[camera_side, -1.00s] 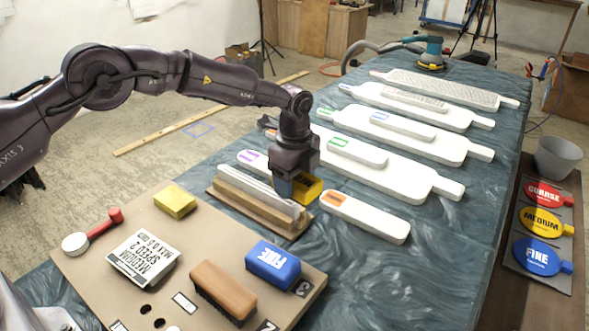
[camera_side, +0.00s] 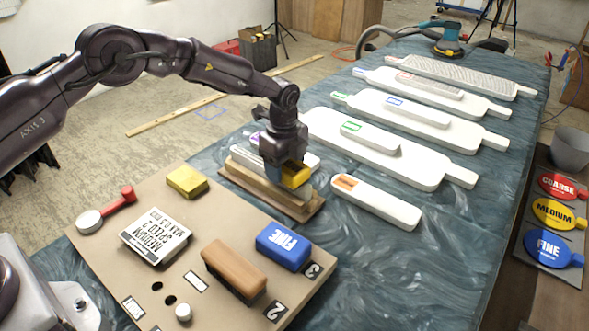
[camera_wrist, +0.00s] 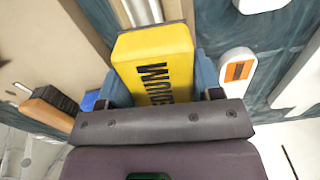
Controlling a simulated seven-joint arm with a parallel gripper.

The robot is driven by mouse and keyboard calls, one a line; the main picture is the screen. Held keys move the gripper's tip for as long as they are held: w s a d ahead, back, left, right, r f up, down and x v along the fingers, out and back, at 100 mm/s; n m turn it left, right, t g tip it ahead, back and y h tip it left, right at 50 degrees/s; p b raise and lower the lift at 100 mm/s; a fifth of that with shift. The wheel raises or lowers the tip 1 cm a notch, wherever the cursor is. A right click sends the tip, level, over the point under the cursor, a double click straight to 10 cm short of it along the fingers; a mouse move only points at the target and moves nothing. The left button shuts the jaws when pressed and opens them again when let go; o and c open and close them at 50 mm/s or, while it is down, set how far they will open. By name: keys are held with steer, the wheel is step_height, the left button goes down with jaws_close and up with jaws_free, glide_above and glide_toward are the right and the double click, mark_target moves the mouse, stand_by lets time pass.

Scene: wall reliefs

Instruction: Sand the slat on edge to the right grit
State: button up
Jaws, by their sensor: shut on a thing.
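My gripper (camera_side: 287,175) is shut on a yellow sanding block (camera_side: 297,176), which also shows in the wrist view (camera_wrist: 155,48) with black lettering that reads as part of MEDIUM. The pale slat (camera_side: 246,157) stands on edge in a wooden holder (camera_side: 307,211) on the table. The block is at the slat's right part; whether it touches the slat cannot be told. My gripper hides some of the slat. A short pale strip of it shows beyond the block in the wrist view (camera_wrist: 142,10). A blue FINE block (camera_side: 284,246) lies on the tan board.
The tan board (camera_side: 215,215) also bears a yellow block (camera_side: 187,181), a MEDIUM SPEED 2 card (camera_side: 156,236), a brush (camera_side: 234,268) and a red-handled tool (camera_side: 105,210). A white piece with an orange label (camera_side: 376,201) lies right of the holder. COARSE, MEDIUM and FINE paddles (camera_side: 555,213) lie far right.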

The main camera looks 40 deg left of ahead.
mark_target(306, 186)
steer(key=shift+a, duration=8.8)
steer(key=shift+d, duration=11.75)
step_height(306, 186, up, 8)
steer(key=shift+r, duration=0.1)
